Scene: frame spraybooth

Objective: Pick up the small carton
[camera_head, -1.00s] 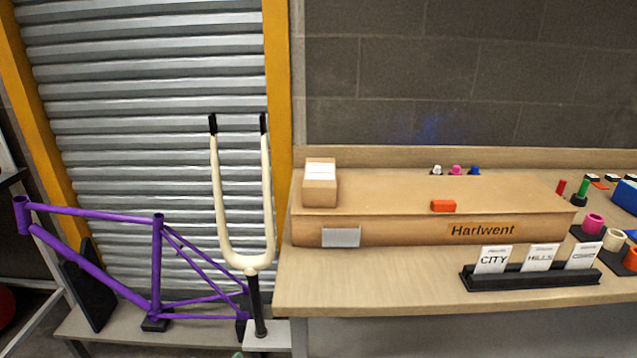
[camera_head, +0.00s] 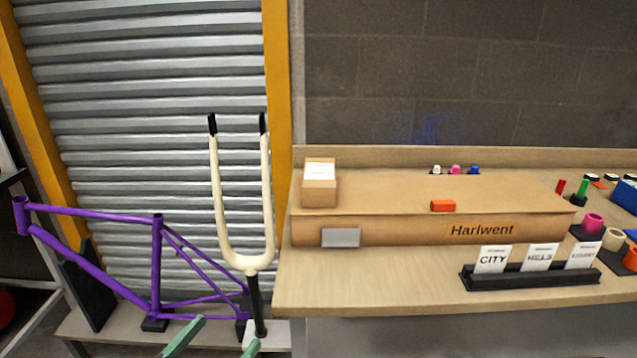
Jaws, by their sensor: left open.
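The small carton (camera_head: 319,194) is a brown cardboard box with a white label on top. It sits upright on the left end of a long cardboard box (camera_head: 390,229) marked "Harlwent". My left gripper (camera_head: 228,332) shows at the bottom edge as two green fingers spread apart, with nothing seen between them. It is well below and to the left of the small carton, not touching it. The rest of that gripper is out of the picture. My right gripper is not in view.
A cream fork (camera_head: 245,262) stands upright left of the workbench (camera_head: 370,283), near my left gripper. A purple bike frame (camera_head: 100,215) is further left. An orange block (camera_head: 443,206) lies on the long box. A black card holder (camera_head: 530,278) stands at the bench front.

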